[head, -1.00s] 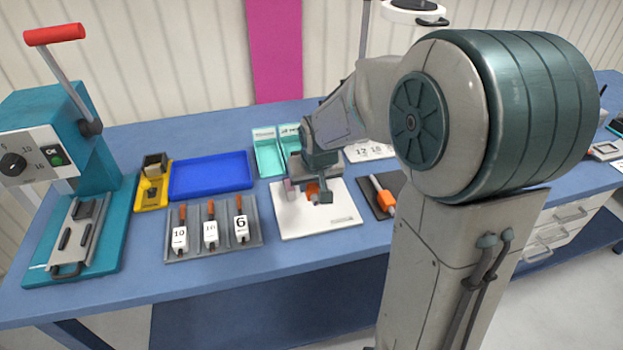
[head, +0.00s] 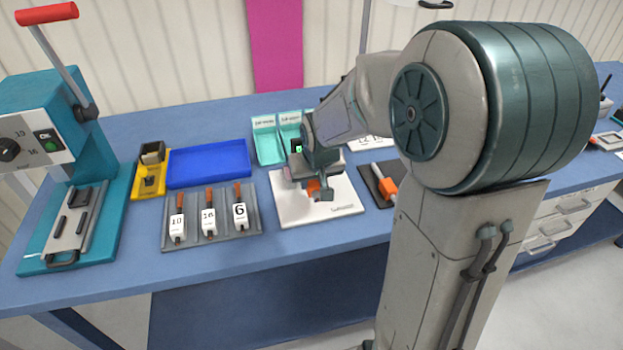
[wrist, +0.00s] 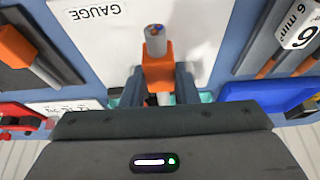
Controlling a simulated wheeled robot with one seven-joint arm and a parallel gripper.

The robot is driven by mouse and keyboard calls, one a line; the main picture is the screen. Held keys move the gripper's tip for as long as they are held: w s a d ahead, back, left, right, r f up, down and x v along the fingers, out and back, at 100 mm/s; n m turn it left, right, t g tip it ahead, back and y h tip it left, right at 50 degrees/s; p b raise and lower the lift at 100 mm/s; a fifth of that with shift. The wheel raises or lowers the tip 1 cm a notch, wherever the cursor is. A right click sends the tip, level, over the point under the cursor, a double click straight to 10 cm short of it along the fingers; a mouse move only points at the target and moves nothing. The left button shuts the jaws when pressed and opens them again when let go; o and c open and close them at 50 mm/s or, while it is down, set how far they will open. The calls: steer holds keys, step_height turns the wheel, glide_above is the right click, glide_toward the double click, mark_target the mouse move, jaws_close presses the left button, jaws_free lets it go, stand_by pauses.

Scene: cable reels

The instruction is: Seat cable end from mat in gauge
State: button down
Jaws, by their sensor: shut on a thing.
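My gripper (head: 313,187) is shut on the orange collar of a cable end (wrist: 155,42), above the white plate. The grey cable end shows coloured cores at its tip in the wrist view. In the head view, only a bit of the orange collar (head: 313,188) shows between my fingers. The white plate (head: 335,212) is marked GAUGE in the wrist view (wrist: 95,13). Whether the cable end touches the plate, I cannot tell. A dark mat (head: 371,179) lies right of the plate. It bears another orange piece (head: 386,188) with a pale rod.
Left of the plate, a grey rack (head: 190,243) holds several numbered tools. A blue tray (head: 208,163), a yellow holder (head: 152,178) and teal bins (head: 268,143) stand behind. A teal press (head: 45,130) with a red-handled lever is at far left. The bench front is clear.

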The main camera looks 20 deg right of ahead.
steer(key=shift+f, duration=0.1)
steer(key=shift+f+b, duration=0.85)
steer(key=shift+b, duration=0.05)
steer(key=shift+f+b, duration=0.85)
steer(key=shift+f, duration=0.05)
steer(key=c, duration=1.1)
jaws_free()
steer(key=shift+o, duration=0.2)
steer(key=v, duration=1.4)
steer(key=shift+p, duration=0.4)
steer(key=shift+w, duration=0.1)
